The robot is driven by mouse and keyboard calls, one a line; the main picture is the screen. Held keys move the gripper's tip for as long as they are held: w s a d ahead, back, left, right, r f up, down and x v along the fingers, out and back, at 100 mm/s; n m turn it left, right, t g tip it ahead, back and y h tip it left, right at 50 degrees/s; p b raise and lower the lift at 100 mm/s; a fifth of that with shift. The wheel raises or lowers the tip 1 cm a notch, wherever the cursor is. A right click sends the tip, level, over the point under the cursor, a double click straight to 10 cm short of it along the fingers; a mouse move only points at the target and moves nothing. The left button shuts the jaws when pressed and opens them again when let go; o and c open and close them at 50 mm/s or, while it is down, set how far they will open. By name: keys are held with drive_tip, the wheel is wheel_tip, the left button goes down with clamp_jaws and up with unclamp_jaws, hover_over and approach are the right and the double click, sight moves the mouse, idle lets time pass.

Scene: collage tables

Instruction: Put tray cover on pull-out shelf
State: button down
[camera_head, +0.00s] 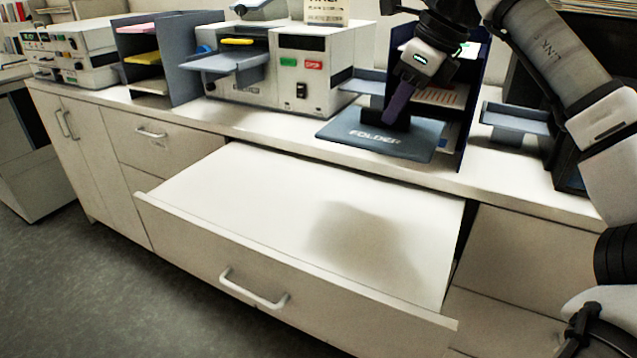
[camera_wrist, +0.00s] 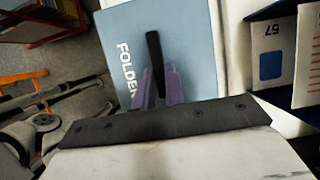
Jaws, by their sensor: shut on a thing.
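The tray cover (camera_head: 345,133) is a flat blue-grey plate marked FOLDER, with a dark upright handle. It is over the worktop in front of the sorter, near the worktop's front edge; I cannot tell whether it touches the worktop. My gripper (camera_head: 396,118) points down and is shut on the cover's handle. In the wrist view, the purple fingers of my gripper (camera_wrist: 158,88) flank the black handle above the pale blue cover (camera_wrist: 185,30). The pull-out shelf (camera_head: 255,195) is a bare white board, drawn out below the worktop, with a shadow on its right half.
A white machine (camera_head: 290,75) with a grey tray stands left of the cover. A dark sorter (camera_head: 463,110) with paper stands close behind the cover. A small grey tray (camera_head: 515,118) juts out at the right. The shelf front has a handle (camera_head: 253,290).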

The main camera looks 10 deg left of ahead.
drive_tip(key=shift+w+f, duration=0.15)
drive_tip(key=shift+f, duration=0.1)
wheel_tip(320, 180, down, 19)
drive_tip(key=shift+f+p, duration=0.2)
drive_tip(key=shift+p, duration=0.7)
drive_tip(key=c, duration=1.9)
unclamp_jaws()
drive_tip(key=shift+f, duration=0.15)
drive_tip(key=o, duration=0.4)
drive_tip(key=shift+o, duration=0.2)
